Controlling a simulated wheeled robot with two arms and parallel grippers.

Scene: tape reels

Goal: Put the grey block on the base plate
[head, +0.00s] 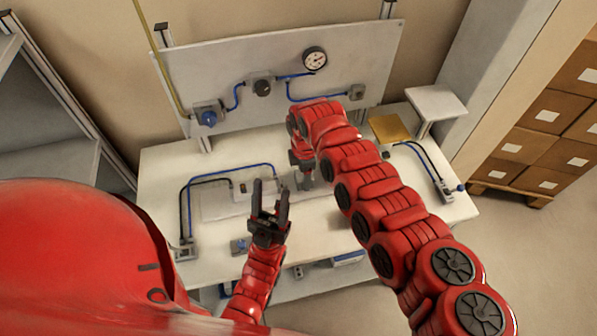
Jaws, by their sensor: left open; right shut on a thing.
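The base plate (214,208) is a pale flat plate lying on the white workbench, in the middle of the head view. A small light fitting (241,190) with a dark mark stands on it. My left gripper (270,190) is open and empty, fingers pointing up the picture, in front of part of the plate. My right gripper (304,180) points down near the plate's right part. It is shut on a small grey thing that looks like the grey block; its fingers and the arm hide most of it. I cannot tell if the block touches the plate.
A back panel (215,75) carries a gauge (315,58), valves and blue tubes. Blue and black tubes run to a fitting (186,250) at the bench's left. A yellow-brown square (389,128) lies at the back right. Cardboard boxes (548,112) stand at the right.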

